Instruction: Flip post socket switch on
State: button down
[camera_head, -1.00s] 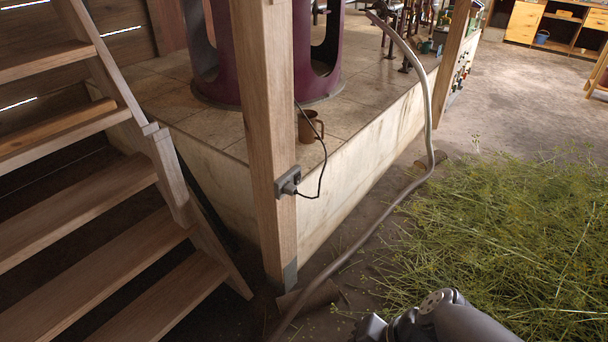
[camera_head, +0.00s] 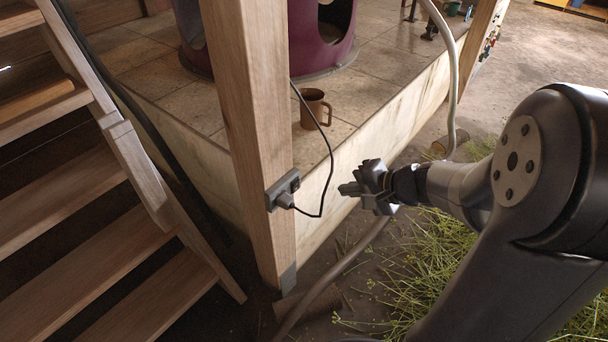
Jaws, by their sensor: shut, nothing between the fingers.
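The post socket (camera_head: 283,190) is a small grey box fixed low on the right-hand face of the wooden post (camera_head: 249,120). A dark plug (camera_head: 285,201) sits in its nearer part, with a black cord looping up to the platform. A small dark patch at the socket's far end may be the switch; its position is too small to tell. My gripper (camera_head: 346,189) is to the right of the socket at about the same height in the picture, pointing left at it. It is shut and empty, apart from the socket.
The black cord (camera_head: 331,165) hangs between the socket and my gripper. A brown mug (camera_head: 313,108) stands on the tiled platform behind. Wooden stairs (camera_head: 100,250) are on the left. A hose (camera_head: 340,258) runs along the floor, and cut herbs (camera_head: 440,250) lie at right.

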jog(key=b, duration=0.2)
send_near(298, 184)
jog(key=shift+x, duration=2.9)
